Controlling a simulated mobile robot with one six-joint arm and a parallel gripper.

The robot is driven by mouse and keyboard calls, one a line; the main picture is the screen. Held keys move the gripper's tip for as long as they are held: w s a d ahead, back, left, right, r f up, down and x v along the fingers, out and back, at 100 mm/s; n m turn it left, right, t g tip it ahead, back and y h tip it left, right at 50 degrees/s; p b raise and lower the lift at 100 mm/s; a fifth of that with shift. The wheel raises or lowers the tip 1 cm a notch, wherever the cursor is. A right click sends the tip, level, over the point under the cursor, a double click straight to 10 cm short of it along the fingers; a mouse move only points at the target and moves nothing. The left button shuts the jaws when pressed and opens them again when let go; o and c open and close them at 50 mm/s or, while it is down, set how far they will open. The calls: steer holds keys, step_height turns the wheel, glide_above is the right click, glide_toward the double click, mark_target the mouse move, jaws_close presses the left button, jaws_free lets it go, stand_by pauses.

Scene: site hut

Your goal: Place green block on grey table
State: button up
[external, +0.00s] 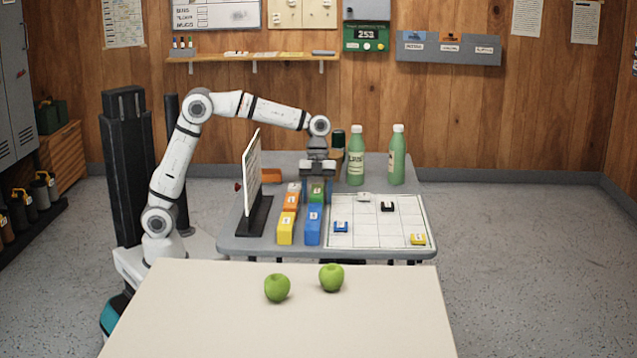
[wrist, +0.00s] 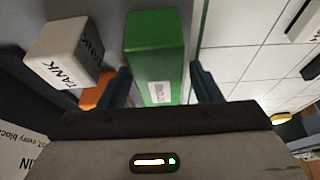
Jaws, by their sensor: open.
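The green block (external: 317,190) stands on the grey table (external: 277,246), behind a blue block. My gripper (external: 318,180) points down right over the green block. In the wrist view the green block (wrist: 154,45) lies between the two dark fingers of my gripper (wrist: 161,82). The fingers are open, with a gap visible on the right side of the block. In the external view the fingers hide the block's upper back part.
Beside the green block stand white (wrist: 68,50), orange (external: 290,202), yellow (external: 285,229) and blue (external: 313,226) blocks. A white sign (external: 251,172) is at left, a grid board (external: 365,232) at right, green bottles (external: 356,160) behind. A cream table (external: 200,310) with apples (external: 331,277) is in front.

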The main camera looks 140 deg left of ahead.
steer(key=shift+r, duration=0.1)
steer(key=p+v, duration=0.4)
steer(key=v, duration=0.8)
steer(key=shift+d+r+p, duration=0.1)
steer(key=shift+r+p, duration=0.05)
steer(key=shift+p, duration=0.15)
steer(key=d+r+n+g+y+p, duration=0.15)
steer(key=d+r+n+p, duration=0.25)
steer(key=d+r+p, duration=1.8)
steer(key=s+d+r+n+t+y+p, duration=0.1)
steer(key=s+d+r+n+p, duration=0.2)
steer(key=s+d+r+p, duration=0.45)
steer(key=s+d+r+n+t+y+p, duration=0.1)
steer(key=s+d+r+n+p, duration=0.2)
steer(key=d+p, duration=0.8)
steer(key=shift+m, duration=0.5)
steer(key=f+b, duration=0.1)
steer(key=f, duration=0.1)
steer(key=a+f, duration=0.1)
steer(key=shift+s+a+f+b, duration=0.1)
steer(key=shift+a+f+b, duration=0.1)
steer(key=shift+f+b, duration=0.2)
